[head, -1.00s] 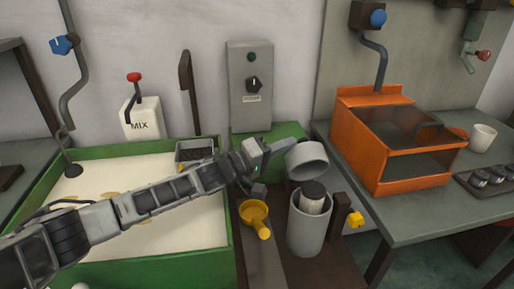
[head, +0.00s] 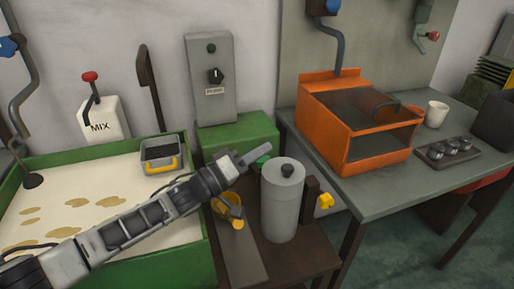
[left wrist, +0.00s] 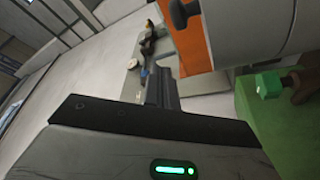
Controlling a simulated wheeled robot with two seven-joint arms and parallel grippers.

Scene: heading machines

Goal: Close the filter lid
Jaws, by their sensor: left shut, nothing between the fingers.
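The filter (head: 280,212) is a grey upright cylinder in the middle of the head view. Its grey lid (head: 272,170) with a dark knob sits level on top, and no gap shows between lid and body. My left gripper (head: 258,153) is shut and empty, just left of and behind the lid; I cannot tell whether it touches it. In the left wrist view the shut fingers (left wrist: 162,88) point away from the camera, and the grey filter (left wrist: 250,30) fills the upper right. My right gripper is not in view.
A yellow handle (head: 325,201) sticks out right of the filter. A yellow scoop (head: 234,222) lies under my left arm. A green tray (head: 150,265) of pale liquid is on the left. An orange box (head: 335,145) stands on the right table (head: 395,195).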

